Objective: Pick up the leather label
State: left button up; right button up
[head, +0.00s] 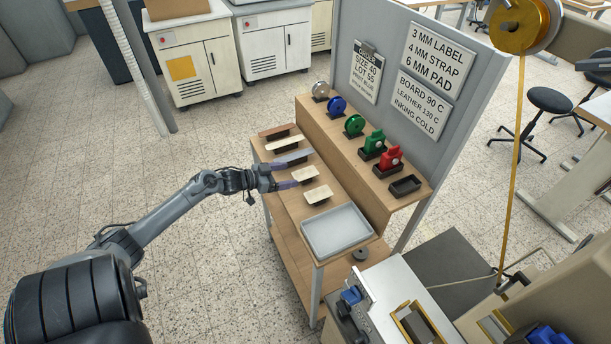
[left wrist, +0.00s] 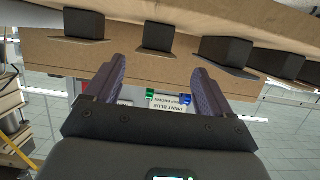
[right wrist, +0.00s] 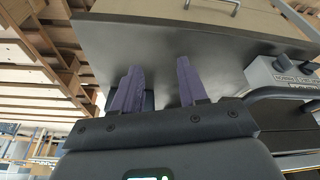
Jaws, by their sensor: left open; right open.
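A brown, leather-like piece (head: 277,131), possibly the leather label, lies on a dark stand at the far end of the bench's lower shelf. Cream pieces (head: 284,142) (head: 318,195) and a grey piece (head: 290,157) lie on similar stands in the same row. My left gripper (head: 293,174) is open at the shelf's left edge, level with another cream piece (head: 304,174). The left wrist view shows its fingers (left wrist: 158,65) apart and empty, with dark stands beyond. My right gripper (right wrist: 159,65) is open and empty before a dark grey surface.
A grey tray (head: 336,231) sits at the near end of the shelf. The raised shelf holds spools and green (head: 374,142) and red (head: 390,158) holders. A machine (head: 405,300) stands at lower right. The floor left of the bench is clear.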

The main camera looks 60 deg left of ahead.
aim_at(307, 173)
pick_arm(q)
jog(key=shift+w+f, duration=0.15)
jog(key=shift+w, duration=0.5)
jog(key=x, duration=0.2)
jog(key=b+x, duration=0.1)
jog(key=x, duration=0.1)
jog(key=shift+d, duration=0.4)
jog(key=shift+w+f, duration=0.1)
jog(key=shift+w, duration=0.25)
jog(key=shift+c, duration=1.1)
jog(key=shift+d, duration=0.1)
jog(key=c, duration=0.8)
